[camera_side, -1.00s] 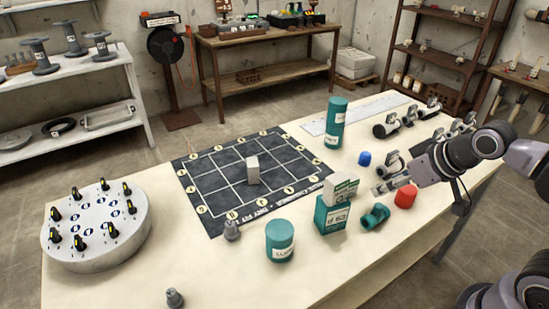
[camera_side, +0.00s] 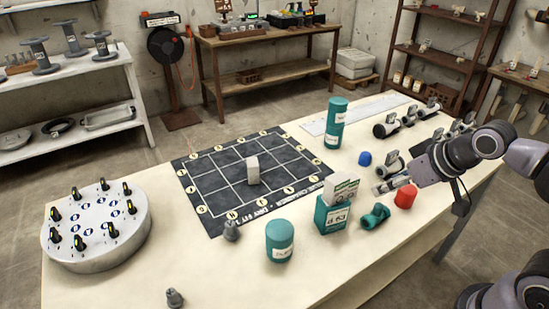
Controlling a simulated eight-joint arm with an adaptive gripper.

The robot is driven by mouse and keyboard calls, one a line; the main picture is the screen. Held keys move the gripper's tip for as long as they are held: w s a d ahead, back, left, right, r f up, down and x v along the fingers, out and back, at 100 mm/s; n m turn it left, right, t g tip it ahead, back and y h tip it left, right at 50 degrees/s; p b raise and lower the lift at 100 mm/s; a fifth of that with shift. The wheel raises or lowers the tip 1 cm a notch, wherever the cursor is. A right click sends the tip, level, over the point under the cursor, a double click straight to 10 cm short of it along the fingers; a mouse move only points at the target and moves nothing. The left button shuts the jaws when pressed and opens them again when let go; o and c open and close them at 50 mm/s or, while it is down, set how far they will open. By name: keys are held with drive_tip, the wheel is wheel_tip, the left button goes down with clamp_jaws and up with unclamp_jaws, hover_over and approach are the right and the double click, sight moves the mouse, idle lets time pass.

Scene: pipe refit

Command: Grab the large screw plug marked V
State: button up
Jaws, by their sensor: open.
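I cannot read a V on any piece, so I cannot tell which one is the large screw plug marked V. A smaller-looking grey piece (camera_side: 174,299) is at the table's front. A red cylindrical piece (camera_side: 405,196) and a blue one (camera_side: 365,158) are on the right side.
A teal fitting (camera_side: 375,216), a teal box with a white block on it (camera_side: 331,216), a teal can (camera_side: 280,241) and a tall teal cylinder (camera_side: 335,124) stand around. A gridded mat (camera_side: 215,180) holds a pale block (camera_side: 253,170). A round dial stand (camera_side: 97,254) is left. Pipe fittings (camera_side: 390,128) are at back right.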

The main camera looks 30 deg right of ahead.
drive_tip(key=w+a+r+m+g, duration=0.2)
drive_tip(key=w+a+r+m, duration=0.2)
drive_tip(key=w+a+m, duration=0.3)
drive_tip(key=m+g, duration=0.5)
drive_tip(key=m, duration=0.8)
hover_over(230, 223)
drive_tip(key=f, duration=1.4)
drive_tip(key=shift+s+a+f, duration=0.1)
drive_tip(key=shift+s+a, duration=0.15)
drive_tip(key=shift+a, duration=0.1)
drive_tip(key=shift+w+d+f, duration=0.1)
drive_tip(key=shift+d+f, duration=0.05)
drive_tip(key=shift+f, duration=1.25)
drive_tip(key=shift+w+d+f, duration=0.1)
drive_tip(key=shift+d+f, duration=0.05)
drive_tip(key=shift+f, duration=1.2)
clamp_jaws()
